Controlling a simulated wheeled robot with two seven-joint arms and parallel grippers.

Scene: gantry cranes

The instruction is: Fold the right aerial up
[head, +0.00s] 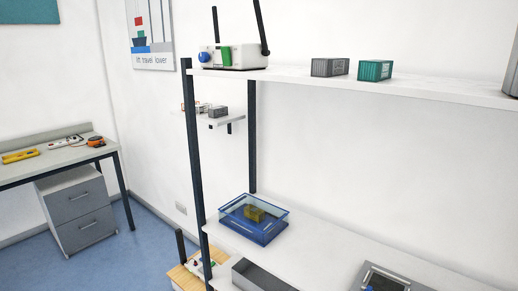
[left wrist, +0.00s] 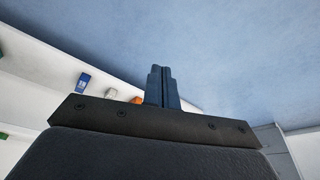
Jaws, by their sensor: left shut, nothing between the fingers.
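A white radio-like unit (head: 236,56) with a blue knob stands on the top shelf in the head view. Its left aerial (head: 215,22) is thin, dark and upright. Its right aerial (head: 261,28) is dark and raised, tilted a little to the left, with its upper end cut off by the picture edge. My left gripper (left wrist: 161,72) is shut and empty in the left wrist view; the unit and its aerials cannot be made out there. Neither gripper shows in the head view, and my right gripper is in neither view.
A grey container (head: 330,67) and a green container (head: 375,70) stand right of the unit on the top shelf (head: 440,90). A blue clear-walled box (head: 254,219) is on the shelf below. A dark post (head: 194,150) stands left. A desk (head: 60,160) is further left.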

